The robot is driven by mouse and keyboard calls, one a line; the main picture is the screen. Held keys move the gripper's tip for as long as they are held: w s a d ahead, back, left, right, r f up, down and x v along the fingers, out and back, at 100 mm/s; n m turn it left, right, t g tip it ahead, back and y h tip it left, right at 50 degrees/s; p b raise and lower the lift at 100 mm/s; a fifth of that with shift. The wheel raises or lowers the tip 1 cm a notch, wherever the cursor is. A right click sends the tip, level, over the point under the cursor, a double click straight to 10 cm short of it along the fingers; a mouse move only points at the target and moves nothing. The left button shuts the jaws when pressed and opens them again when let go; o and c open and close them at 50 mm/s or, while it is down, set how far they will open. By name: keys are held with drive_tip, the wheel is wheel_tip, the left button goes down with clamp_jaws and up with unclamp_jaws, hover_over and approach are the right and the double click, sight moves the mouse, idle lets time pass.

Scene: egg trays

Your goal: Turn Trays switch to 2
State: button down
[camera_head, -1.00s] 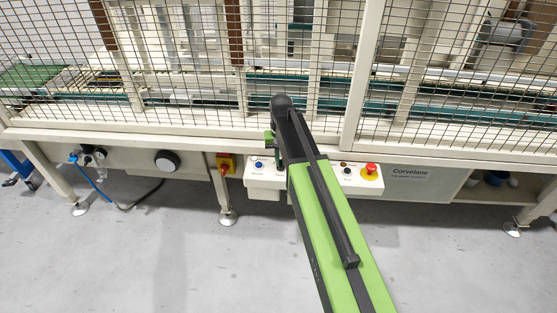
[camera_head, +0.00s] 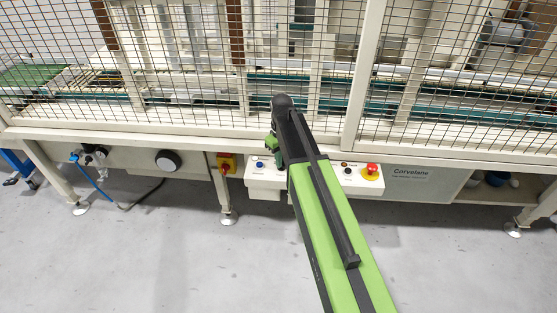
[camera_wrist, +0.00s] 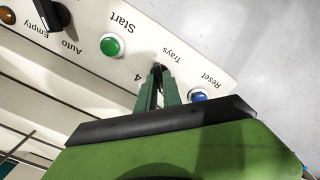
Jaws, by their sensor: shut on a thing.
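The control panel (camera_head: 352,181) is a pale box under the machine's front edge. In the wrist view the panel (camera_wrist: 205,62) appears upside down, with the printed words Trays, Start, Reset, Auto and Empty. My gripper (camera_wrist: 159,70) is shut on the small dark Trays switch, right at the Trays label. Its green fingers hide most of the switch, so its pointer cannot be read. A printed 4 shows just left of the fingers; other numbers are hidden. In the head view my gripper (camera_head: 274,150) reaches down to the panel, and my arm covers the panel's middle.
The green Start button (camera_wrist: 111,45) and blue Reset button (camera_wrist: 198,95) flank the fingers closely. A black selector knob (camera_wrist: 50,12) lies farther left. A red emergency button (camera_head: 371,170) is at the panel's right end. A red-yellow switch (camera_head: 226,163) is left. Wire mesh (camera_head: 180,60) stands above.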

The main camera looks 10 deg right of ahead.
idle(0.4)
drive_tip(key=c, duration=1.5)
unclamp_jaws()
wheel_tip(320, 180, up, 17)
drive_tip(key=p, duration=1.7)
drive_tip(key=shift+r, duration=0.2)
